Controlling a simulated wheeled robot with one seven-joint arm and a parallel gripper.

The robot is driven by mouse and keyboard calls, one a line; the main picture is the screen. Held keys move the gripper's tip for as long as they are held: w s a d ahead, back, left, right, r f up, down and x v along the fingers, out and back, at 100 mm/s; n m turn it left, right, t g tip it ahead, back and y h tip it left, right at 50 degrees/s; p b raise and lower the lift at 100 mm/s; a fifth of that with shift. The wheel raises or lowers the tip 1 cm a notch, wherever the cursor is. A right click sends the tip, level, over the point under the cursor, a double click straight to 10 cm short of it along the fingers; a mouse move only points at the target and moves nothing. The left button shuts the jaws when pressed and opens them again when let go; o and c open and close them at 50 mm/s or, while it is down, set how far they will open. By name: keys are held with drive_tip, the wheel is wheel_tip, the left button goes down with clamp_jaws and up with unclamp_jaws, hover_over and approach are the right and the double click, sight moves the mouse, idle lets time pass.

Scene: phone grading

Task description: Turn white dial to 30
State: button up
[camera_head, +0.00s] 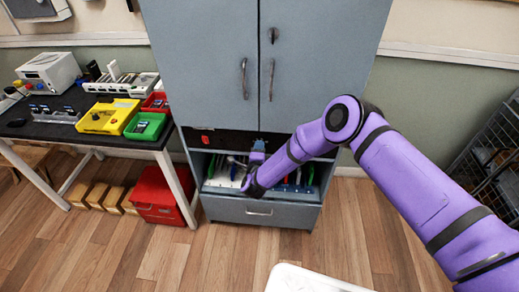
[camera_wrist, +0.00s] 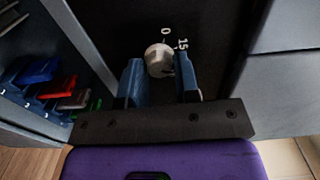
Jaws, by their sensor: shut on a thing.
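The white dial (camera_wrist: 159,60) sits on a dark panel (camera_wrist: 215,45) in the wrist view. The printed marks 0 and 15 show beside it; no 30 mark is visible. My gripper (camera_wrist: 160,76) has its two blue fingers on either side of the dial, shut on it. The fingers hide part of the dial's edges. I cannot clearly read where the dial points. In the head view my gripper (camera_head: 259,143) is at the dark strip below the cabinet doors, and the dial is hidden there.
The grey-blue cabinet (camera_head: 215,70) has an open bay with colored items in slots below the strip, and a drawer (camera_head: 285,213) under that. A red switch (camera_head: 205,139) is on the strip's left. A table with trays (camera_head: 107,115) and a red box (camera_head: 158,195) stand left.

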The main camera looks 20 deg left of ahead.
idle(0.4)
drive_tip(key=o, duration=0.9)
drive_tip(key=shift+s, duration=0.1)
drive_tip(key=v, duration=1)
drive_tip(key=shift+s, duration=0.25)
drive_tip(key=shift+s+d, duration=0.1)
drive_tip(key=shift+d, duration=0.05)
